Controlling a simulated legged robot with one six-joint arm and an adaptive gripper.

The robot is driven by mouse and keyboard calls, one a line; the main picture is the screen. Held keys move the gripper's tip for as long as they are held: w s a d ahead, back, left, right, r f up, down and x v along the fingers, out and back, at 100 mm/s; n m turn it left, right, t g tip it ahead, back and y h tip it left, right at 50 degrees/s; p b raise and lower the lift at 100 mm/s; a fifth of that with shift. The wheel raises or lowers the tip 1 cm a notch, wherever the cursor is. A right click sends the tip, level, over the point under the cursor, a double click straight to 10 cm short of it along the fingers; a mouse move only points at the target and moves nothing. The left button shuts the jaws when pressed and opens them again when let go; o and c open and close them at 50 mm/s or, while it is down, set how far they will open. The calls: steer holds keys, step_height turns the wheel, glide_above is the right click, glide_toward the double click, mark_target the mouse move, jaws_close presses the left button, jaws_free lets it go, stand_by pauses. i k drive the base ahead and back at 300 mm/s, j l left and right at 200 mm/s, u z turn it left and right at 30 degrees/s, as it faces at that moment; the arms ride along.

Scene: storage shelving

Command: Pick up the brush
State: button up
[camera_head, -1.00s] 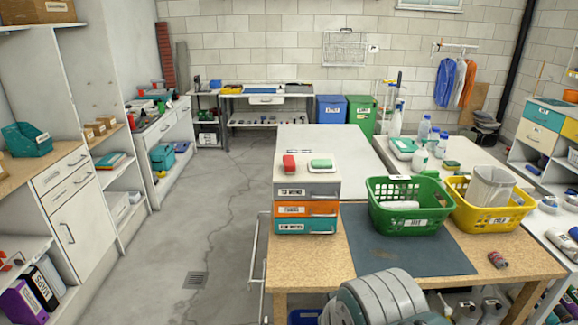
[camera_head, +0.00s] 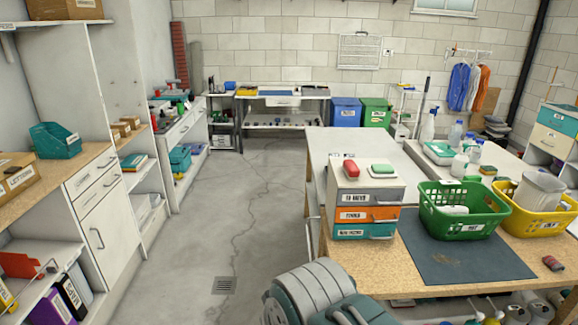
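I cannot pick out a brush with certainty. On top of the small drawer unit (camera_head: 366,198) lie a red item (camera_head: 351,168) and a green-and-white item (camera_head: 382,169), both too small to identify. A small dark red item (camera_head: 553,263) lies on the wooden table (camera_head: 370,268) at its right. Part of my grey and teal arm shows at the bottom centre, in front of the table's near left corner. My gripper's fingertips are not visible.
Shelving with a wooden counter (camera_head: 75,172) lines the left wall. The concrete floor (camera_head: 235,220) between shelving and table is clear.

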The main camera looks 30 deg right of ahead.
mark_target(350, 169)
steer(key=i+j+z, duration=0.1)
steer(key=i, duration=0.3)
steer(key=i+j, duration=0.15)
steer(key=i, duration=0.25)
steer(key=i+j+z, duration=0.15)
steer(key=i, duration=0.25)
steer(key=i+z, duration=0.3)
steer(key=z, duration=0.2)
steer(key=i+j+z, duration=0.1)
steer(key=i+z, duration=0.2)
steer(key=z, duration=0.15)
steer(key=i+j+z, duration=0.2)
steer(key=z, duration=0.3)
steer(key=i+j+z, duration=0.15)
steer(key=z, duration=0.3)
steer(key=i+j+z, duration=0.2)
steer(key=z, duration=0.2)
steer(key=i+j+z, duration=0.25)
steer(key=z, duration=0.2)
steer(key=i+j+z, duration=0.1)
steer(key=j+z, duration=0.35)
steer(key=l, duration=0.15)
